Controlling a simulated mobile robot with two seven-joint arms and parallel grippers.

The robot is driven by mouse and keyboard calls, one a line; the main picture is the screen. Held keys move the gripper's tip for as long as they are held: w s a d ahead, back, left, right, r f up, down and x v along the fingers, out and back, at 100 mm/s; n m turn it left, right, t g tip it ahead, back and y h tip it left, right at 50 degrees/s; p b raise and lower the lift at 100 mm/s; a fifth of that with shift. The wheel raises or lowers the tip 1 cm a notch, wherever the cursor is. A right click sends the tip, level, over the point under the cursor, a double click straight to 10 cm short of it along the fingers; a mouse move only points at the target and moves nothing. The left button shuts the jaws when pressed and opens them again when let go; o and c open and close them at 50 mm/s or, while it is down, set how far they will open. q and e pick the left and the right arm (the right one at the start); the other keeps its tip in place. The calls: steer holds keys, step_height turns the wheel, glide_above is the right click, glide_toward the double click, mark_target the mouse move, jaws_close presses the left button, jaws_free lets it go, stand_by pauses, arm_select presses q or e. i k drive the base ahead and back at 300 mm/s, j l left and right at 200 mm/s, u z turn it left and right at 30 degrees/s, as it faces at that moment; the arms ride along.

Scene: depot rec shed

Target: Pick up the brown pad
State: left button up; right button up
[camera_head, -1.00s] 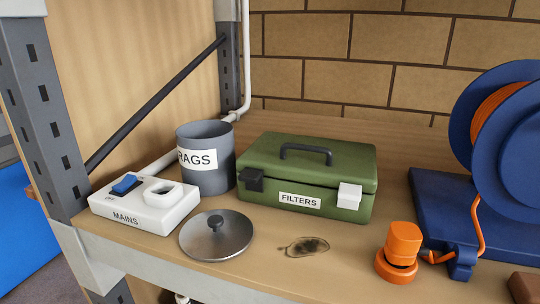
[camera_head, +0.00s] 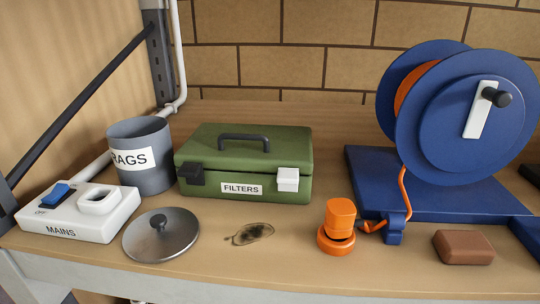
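The brown pad (camera_head: 463,247) is a small block with rounded edges. It lies flat on the wooden shelf at the lower right, in front of the blue reel's base. It is fully in view and nothing touches it from above. Neither of my grippers shows in the head view.
A blue cable reel (camera_head: 455,125) stands on its blue base behind the pad. An orange plug (camera_head: 338,226) stands left of the pad. A green FILTERS box (camera_head: 243,163), grey RAGS tin (camera_head: 152,178), round metal lid (camera_head: 161,236) and white MAINS box (camera_head: 78,214) stand further left.

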mark_target(460, 246)
steer(key=z, duration=1.25)
steer(key=u, duration=0.95)
steer(key=k+l+u, duration=0.15)
steer(key=l, duration=0.2)
steer(key=k+l+u, duration=0.15)
steer(key=l, duration=0.2)
steer(key=i, duration=0.05)
